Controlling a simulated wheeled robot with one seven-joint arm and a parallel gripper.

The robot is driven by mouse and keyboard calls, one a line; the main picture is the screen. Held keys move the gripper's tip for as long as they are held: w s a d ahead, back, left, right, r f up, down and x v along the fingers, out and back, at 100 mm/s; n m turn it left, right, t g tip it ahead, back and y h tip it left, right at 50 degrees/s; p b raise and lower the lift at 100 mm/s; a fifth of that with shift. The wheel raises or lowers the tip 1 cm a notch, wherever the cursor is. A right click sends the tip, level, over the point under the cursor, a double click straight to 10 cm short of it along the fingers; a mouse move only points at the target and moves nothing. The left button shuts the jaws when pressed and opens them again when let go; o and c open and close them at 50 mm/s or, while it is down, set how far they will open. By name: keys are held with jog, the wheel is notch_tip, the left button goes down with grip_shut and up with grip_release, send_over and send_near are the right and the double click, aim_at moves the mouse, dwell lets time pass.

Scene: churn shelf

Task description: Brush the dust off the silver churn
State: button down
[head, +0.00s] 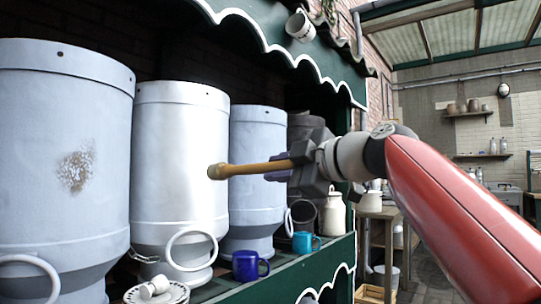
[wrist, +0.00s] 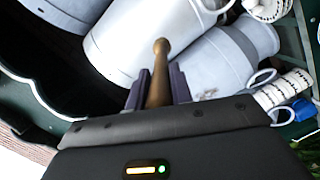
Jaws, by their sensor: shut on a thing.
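My gripper (head: 287,168) is shut on a wooden brush (head: 240,170) with a rounded tip, which points left in the head view. The brush also shows between the fingers in the wrist view (wrist: 158,80). Its tip overlaps the right side of the pale silver-white middle churn (head: 178,135); whether it touches cannot be told. The middle churn's visible face looks clean. A large bluish-grey churn (head: 50,200) at the left carries a brown speckled dust patch (head: 76,171). A third bluish-grey churn (head: 262,140) stands behind the brush.
The churns stand on a green shelf (head: 290,272) with a scalloped canopy (head: 265,25) above. A dark blue mug (head: 250,265), a teal mug (head: 304,243) and a small cream can (head: 334,213) stand along it. Plates (head: 172,294) lie at the front. Churn handles stick out.

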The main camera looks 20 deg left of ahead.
jog(key=w+a+f+p, duration=0.2)
jog(key=w+a+p, duration=0.1)
jog(key=w+a, duration=0.1)
jog(key=shift+w+g+y, duration=0.3)
jog(key=shift+y, duration=0.1)
dwell(0.4)
jog(key=shift+f, duration=0.1)
jog(key=shift+p+x, duration=0.45)
jog(key=shift+x, duration=0.6)
dwell(0.4)
jog(key=shift+d, duration=0.1)
